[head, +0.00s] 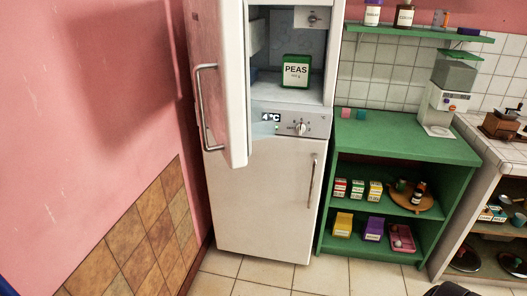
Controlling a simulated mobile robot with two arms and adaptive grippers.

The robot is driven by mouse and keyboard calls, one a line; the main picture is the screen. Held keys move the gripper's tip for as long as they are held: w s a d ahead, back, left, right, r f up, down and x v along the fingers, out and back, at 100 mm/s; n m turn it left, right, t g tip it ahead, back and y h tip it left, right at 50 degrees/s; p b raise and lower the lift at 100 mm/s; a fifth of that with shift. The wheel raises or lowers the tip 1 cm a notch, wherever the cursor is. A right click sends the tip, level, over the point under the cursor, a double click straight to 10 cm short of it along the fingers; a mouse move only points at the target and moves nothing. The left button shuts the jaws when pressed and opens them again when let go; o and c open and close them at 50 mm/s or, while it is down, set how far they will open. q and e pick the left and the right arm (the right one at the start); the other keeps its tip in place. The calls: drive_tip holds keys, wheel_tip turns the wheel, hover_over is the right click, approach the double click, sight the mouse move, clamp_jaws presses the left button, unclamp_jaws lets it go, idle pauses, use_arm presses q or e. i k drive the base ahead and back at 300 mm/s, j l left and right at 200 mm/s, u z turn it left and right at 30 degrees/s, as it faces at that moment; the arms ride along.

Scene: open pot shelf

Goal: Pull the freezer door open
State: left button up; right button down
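A white fridge-freezer (262,215) stands against the pink wall. Its upper door (222,95) stands open, swung out to the left, with a long metal handle (203,108) on its outer face. The open upper compartment holds a green and white box marked PEAS (296,72). The lower door (260,190) is shut, with a vertical handle (312,182) near its right edge. The frames do not label which door is the freezer's. A dark part, seemingly my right gripper (450,289), just shows at the bottom edge; its fingers are not clear.
A control panel (290,123) reading 4°C sits between the compartments. A green shelf unit (408,145) with boxes stands close on the right, beside a counter (510,150). The pink wall (90,100) is close on the left. The tiled floor (320,278) in front is clear.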

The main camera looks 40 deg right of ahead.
sight(216, 31)
drive_tip(key=k+l, duration=0.1)
drive_tip(key=l, duration=0.25)
drive_tip(key=k+l, duration=0.1)
drive_tip(key=l, duration=0.2)
drive_tip(key=k+l, duration=0.1)
drive_tip(key=l, duration=0.25)
drive_tip(key=k+l+u, duration=0.1)
drive_tip(key=l, duration=0.2)
